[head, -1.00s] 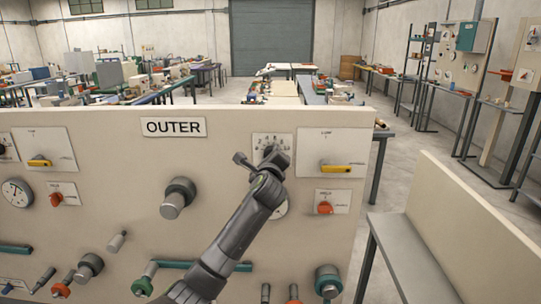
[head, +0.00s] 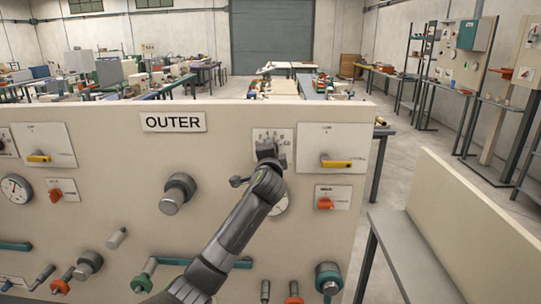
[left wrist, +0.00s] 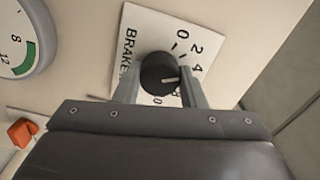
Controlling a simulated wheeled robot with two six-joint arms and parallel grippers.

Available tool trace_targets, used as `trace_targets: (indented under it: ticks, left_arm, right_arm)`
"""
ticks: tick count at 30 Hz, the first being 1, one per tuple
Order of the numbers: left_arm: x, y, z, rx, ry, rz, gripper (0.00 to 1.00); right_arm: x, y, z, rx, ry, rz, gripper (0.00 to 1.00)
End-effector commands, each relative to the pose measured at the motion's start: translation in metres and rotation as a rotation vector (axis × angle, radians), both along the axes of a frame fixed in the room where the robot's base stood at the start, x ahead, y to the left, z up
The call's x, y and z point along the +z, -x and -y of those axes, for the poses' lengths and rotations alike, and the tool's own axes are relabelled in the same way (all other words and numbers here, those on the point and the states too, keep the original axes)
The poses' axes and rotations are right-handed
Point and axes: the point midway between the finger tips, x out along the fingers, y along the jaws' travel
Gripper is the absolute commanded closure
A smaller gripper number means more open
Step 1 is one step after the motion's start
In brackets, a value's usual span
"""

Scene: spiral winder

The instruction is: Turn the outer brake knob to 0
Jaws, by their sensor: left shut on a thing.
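The brake knob (left wrist: 156,68) is a round black knob with a white pointer mark, on a white plate (left wrist: 152,22) lettered BRAKE, in the left wrist view. The pointer is toward the right finger, near the 8, away from the 0 at the scale's upper end. My left gripper (head: 267,150) is shut on the knob, one finger on each side. Its right finger covers part of the scale. In the head view the knob is hidden behind the gripper, below the visible numbers of the dial plate (head: 285,136). An OUTER sign (head: 173,122) is up to the left. My right gripper is not in view.
A yellow-handled switch (head: 337,164) and a red knob (head: 325,203) are right of my gripper. A gauge (head: 280,205) sits just below, partly behind my arm. A large grey knob (head: 177,194) is to the left. Handles and valves line the panel's lower part.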

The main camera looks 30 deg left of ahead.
Motion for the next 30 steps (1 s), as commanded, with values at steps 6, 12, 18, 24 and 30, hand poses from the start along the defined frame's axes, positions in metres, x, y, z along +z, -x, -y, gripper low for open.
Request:
trace_targets:
  ticks: [6,12,18,24,30]
  left_arm:
    - [-0.004,0.0,0.0,0.0,0.178,0.106,0.86]
    - [-0.004,0.0,0.0,0.001,0.338,0.204,0.86]
    - [-0.004,0.0,0.0,0.0,0.486,0.296,0.86]
    - [-0.004,0.0,0.0,0.001,0.604,0.367,0.86]
    - [-0.004,0.0,0.0,0.001,0.681,0.414,0.86]
  right_arm:
    - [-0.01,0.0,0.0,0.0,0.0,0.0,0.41]
    - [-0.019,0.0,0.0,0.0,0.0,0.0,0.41]
    - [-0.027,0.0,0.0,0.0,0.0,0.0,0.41]
    - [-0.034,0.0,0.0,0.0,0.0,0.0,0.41]
    - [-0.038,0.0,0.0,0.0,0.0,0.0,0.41]
